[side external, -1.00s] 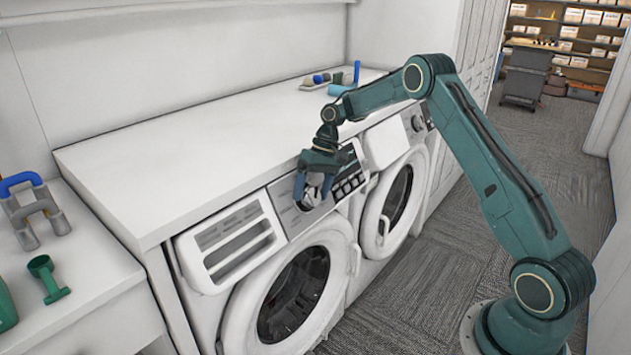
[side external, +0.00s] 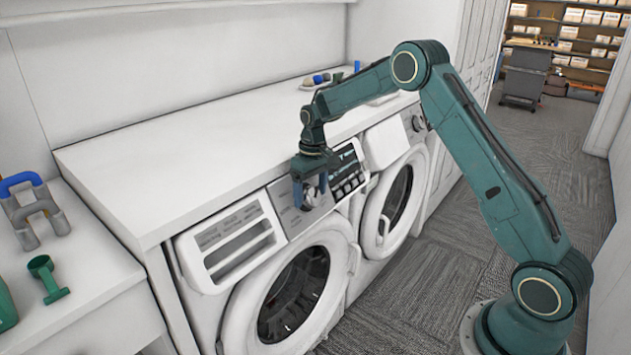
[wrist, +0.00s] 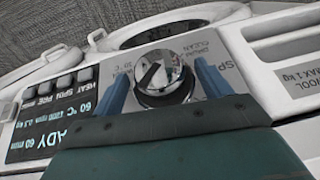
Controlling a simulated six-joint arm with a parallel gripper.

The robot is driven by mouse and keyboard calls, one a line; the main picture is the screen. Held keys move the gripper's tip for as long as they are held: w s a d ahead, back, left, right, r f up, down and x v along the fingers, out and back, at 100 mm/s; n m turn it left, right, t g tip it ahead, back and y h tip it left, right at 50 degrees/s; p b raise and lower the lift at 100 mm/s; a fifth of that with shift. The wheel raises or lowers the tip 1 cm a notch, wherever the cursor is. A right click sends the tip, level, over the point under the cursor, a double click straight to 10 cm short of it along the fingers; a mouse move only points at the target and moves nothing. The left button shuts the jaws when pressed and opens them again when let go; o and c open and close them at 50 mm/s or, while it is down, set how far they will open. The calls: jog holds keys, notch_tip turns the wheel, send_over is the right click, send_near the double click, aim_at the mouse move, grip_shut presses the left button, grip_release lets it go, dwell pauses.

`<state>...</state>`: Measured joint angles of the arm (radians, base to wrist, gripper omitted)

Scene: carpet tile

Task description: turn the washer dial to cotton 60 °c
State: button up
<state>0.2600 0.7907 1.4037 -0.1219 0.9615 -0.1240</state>
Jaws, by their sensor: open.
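The washer dial (wrist: 165,72) is a round chrome knob with a dark mark on its face. It is on the front panel of the left washer (side external: 257,205). My gripper (wrist: 163,82) is open, with one blue finger on each side of the dial; I cannot tell whether either finger touches it. In the side view my gripper (side external: 310,190) hangs at the panel and partly hides the dial. The lit display (wrist: 45,135) shows "60 °C" and "ADY 60". Some labels around the dial are readable, including "CLEAN" and "SP"; the selected programme is unclear.
A row of buttons (wrist: 62,87) lies beside the dial. The detergent drawer (side external: 236,240) is to its left in the side view. A second washer (side external: 397,190) stands to the right. The white countertop (side external: 190,165) is mostly clear, with small items at its back.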

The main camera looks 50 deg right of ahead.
aim_at(311, 188)
jog(key=shift+a+h, duration=0.1)
jog(key=shift+h, duration=0.2)
notch_tip(311, 188, up, 14)
jog(key=s+a+r+t, duration=0.1)
jog(key=s+a+r, duration=0.2)
jog(key=s+r, duration=0.2)
jog(key=s+a+r+t, duration=0.1)
jog(key=s+a+r, duration=0.3)
jog(key=s, duration=0.6)
jog(key=shift+s+a+r+t, duration=0.2)
jog(key=shift+s+r+t, duration=0.15)
jog(key=shift+r, duration=0.55)
jog(key=shift+s+h, duration=0.1)
jog(key=shift+h, duration=0.2)
jog(key=s+a+f+t, duration=0.1)
jog(key=s+a+f, duration=0.1)
jog(key=s, duration=0.8)
jog(key=s+a+f+t, duration=0.2)
jog(key=s, duration=0.7)
jog(key=shift+s+a, duration=0.2)
jog(key=shift+s, duration=0.2)
